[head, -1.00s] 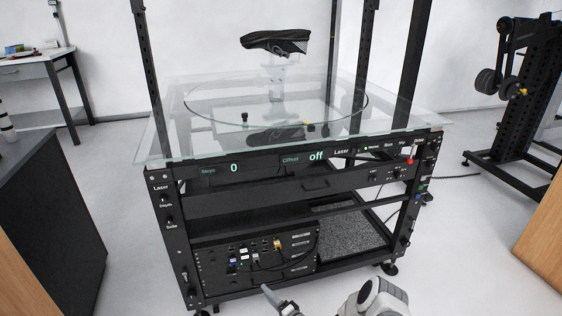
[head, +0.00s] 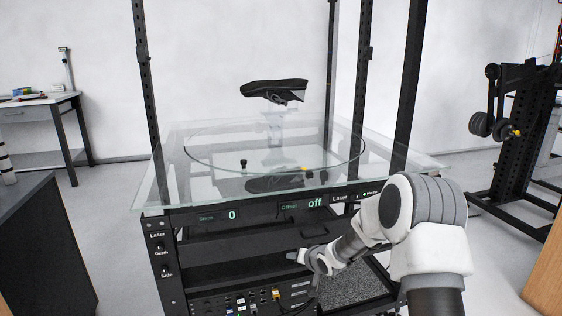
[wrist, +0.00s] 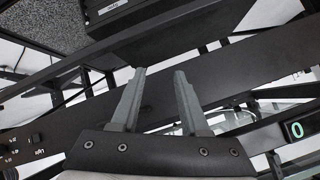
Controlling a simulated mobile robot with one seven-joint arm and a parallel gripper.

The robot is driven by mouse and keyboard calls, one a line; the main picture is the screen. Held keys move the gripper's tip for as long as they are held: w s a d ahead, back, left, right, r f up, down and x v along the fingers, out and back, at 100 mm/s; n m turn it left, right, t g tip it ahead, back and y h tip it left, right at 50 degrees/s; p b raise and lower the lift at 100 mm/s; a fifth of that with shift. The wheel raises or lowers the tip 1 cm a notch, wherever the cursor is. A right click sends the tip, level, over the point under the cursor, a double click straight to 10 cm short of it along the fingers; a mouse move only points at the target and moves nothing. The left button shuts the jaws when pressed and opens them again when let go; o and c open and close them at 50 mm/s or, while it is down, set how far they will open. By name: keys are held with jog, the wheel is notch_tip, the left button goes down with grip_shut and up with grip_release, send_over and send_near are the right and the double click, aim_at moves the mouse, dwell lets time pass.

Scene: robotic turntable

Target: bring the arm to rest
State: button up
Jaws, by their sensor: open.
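My gripper (head: 297,256) is in front of the black turntable rack (head: 166,262), below its control panel, at the end of my white and grey arm. In the wrist view, its two grey fingers (wrist: 160,75) are apart with nothing between them. Black rack bars lie beyond the fingertips; I cannot tell how close they are. The panel display (head: 232,215) reads 0, and the offset reads off. My forearm hides the right part of the panel.
A dark cabinet (head: 45,250) stands at the left and a desk (head: 45,115) at the back left. A black weight rack (head: 508,150) stands at the right. A wooden edge (head: 548,268) is at the lower right. Bare floor shows between them.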

jog(key=s+d+r+g+h, duration=0.15)
jog(key=s+d+r, duration=0.25)
jog(key=s+r, duration=0.6)
jog(key=s+d+r+h, duration=0.3)
jog(key=s+d+r, duration=0.2)
jog(key=s+r, duration=0.45)
jog(key=s+r+n+g, duration=0.1)
jog(key=s+r, duration=0.1)
jog(key=s, duration=1)
jog(key=s+r+g, duration=0.1)
jog(key=s+r, duration=0.2)
jog(key=s, duration=0.9)
notch_tip(320, 180, up, 28)
jog(key=p, duration=2.8)
jog(key=shift+p, duration=0.3)
jog(key=shift+a+g+y, duration=0.1)
jog(key=shift+g+y, duration=0.15)
